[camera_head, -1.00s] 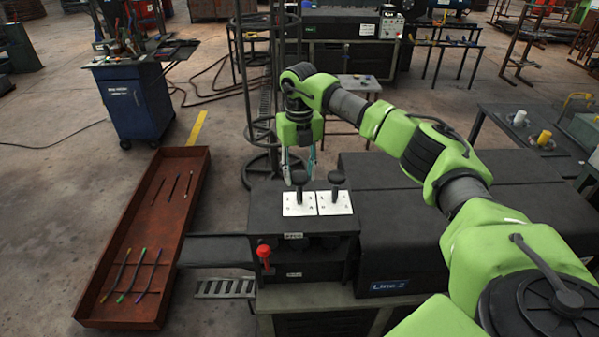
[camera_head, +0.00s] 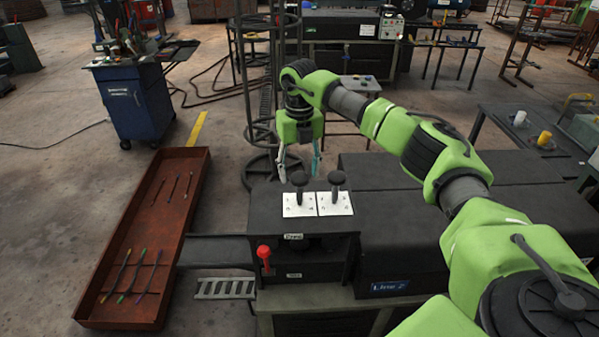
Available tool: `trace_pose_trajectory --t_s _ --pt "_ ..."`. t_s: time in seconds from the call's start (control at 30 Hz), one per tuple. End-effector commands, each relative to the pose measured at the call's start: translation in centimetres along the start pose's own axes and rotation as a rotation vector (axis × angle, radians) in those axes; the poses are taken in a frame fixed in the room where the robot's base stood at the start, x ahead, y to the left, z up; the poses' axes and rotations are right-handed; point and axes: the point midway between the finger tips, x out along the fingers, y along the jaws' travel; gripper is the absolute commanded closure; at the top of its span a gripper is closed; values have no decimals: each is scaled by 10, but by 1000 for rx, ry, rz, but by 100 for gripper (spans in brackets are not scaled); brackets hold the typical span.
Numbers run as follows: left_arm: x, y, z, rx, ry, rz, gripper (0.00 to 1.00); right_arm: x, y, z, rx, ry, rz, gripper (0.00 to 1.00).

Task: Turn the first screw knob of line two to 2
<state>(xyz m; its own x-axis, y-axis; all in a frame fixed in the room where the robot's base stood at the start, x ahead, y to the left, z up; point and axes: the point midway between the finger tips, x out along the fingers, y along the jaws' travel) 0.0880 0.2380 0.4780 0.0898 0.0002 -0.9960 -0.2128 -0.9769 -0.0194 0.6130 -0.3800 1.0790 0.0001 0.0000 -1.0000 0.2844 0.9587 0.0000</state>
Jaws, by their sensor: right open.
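The line two machine (camera_head: 430,265) is a dark box with a blue label on its front. On its left end are two white square plates. A black screw knob (camera_head: 299,180) stands on the left plate (camera_head: 292,207), and a second black knob (camera_head: 337,179) stands on the right plate (camera_head: 343,206). The marks on the plates are too small to read. My right gripper (camera_head: 299,176) points down at the left knob, with its fingers apart. One finger is left of the knob head and one is right of it. Contact cannot be told. My left gripper is out of view.
A red-handled lever (camera_head: 264,253) sticks out at the machine's front left. A rusty tray (camera_head: 195,153) with several thin rods lies on the floor to the left. A blue tool cart (camera_head: 138,105) stands behind it. A tall dark rack (camera_head: 246,100) rises just behind the gripper.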

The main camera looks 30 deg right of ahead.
Motion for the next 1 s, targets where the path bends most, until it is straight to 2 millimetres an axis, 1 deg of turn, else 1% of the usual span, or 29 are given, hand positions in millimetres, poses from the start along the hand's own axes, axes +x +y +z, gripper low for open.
trace_pose_trajectory --t_s 0.3,0.4,0.5,0.6,0.7,1.0 --pt "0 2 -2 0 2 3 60 -66 0 1 1 -5 2 48" --pt "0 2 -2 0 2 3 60 -85 0 1 0 -4 2 48" --pt "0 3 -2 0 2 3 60 -99 0 1 0 -3 1 48" --pt "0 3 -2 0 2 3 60 -108 0 1 1 -2 1 48" --pt "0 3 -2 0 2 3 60 -112 0 0 1 -2 1 48" --pt "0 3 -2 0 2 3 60 -112 0 0 0 -1 1 48"
